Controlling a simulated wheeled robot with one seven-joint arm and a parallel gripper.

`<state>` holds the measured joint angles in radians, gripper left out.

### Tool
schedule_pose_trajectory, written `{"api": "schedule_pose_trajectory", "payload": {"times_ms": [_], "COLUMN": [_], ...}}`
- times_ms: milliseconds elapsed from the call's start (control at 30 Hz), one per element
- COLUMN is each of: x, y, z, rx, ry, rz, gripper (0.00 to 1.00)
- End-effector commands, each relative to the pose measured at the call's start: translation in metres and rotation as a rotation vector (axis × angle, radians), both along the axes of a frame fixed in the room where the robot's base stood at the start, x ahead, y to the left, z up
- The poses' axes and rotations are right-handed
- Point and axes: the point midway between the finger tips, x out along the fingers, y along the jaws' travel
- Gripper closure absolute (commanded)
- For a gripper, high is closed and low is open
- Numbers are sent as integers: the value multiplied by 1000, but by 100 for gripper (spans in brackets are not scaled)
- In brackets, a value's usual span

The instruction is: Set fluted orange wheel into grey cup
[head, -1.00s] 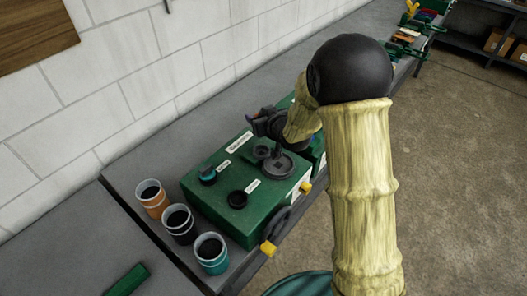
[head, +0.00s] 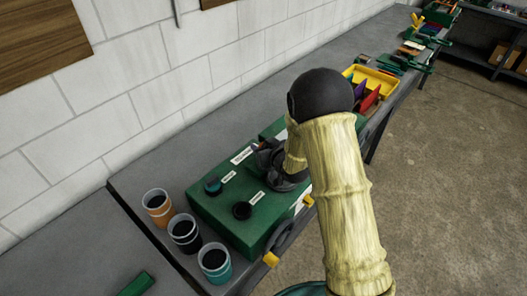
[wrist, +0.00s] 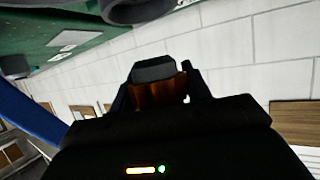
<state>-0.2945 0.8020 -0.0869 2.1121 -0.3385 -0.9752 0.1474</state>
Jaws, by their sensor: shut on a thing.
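The fluted orange wheel (wrist: 158,95) shows as a ribbed orange-brown piece between the jaws in the wrist view. My gripper (wrist: 156,82) is shut on it. In the head view my gripper (head: 266,158) is over the right part of the green box top, and I cannot make out the wheel there. Three cups stand in a row left of the box: an orange-banded one (head: 157,204), a dark grey one (head: 184,231) in the middle, and a teal one (head: 214,262) nearest. Each looks dark inside. My gripper is apart from the cups, behind and right of them.
The green box (head: 215,212) carries a teal knob (head: 213,186), a black knob (head: 242,210) and a dark grey round part (head: 288,182) beside my gripper. A yellow tray (head: 365,75) lies farther along the bench. The block wall (head: 150,95) runs behind.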

Motion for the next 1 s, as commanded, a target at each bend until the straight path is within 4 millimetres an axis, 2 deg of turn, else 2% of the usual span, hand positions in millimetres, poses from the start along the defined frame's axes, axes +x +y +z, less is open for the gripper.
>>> {"api": "schedule_pose_trajectory", "payload": {"times_ms": [167,300,1000], "x": [-1,0,0], "y": [0,0,0], "z": [-22,-31,-41], "rx": [-1,0,0], "ry": [4,1,-1], "rz": [1,0,0], "gripper": [77,77,77]}}
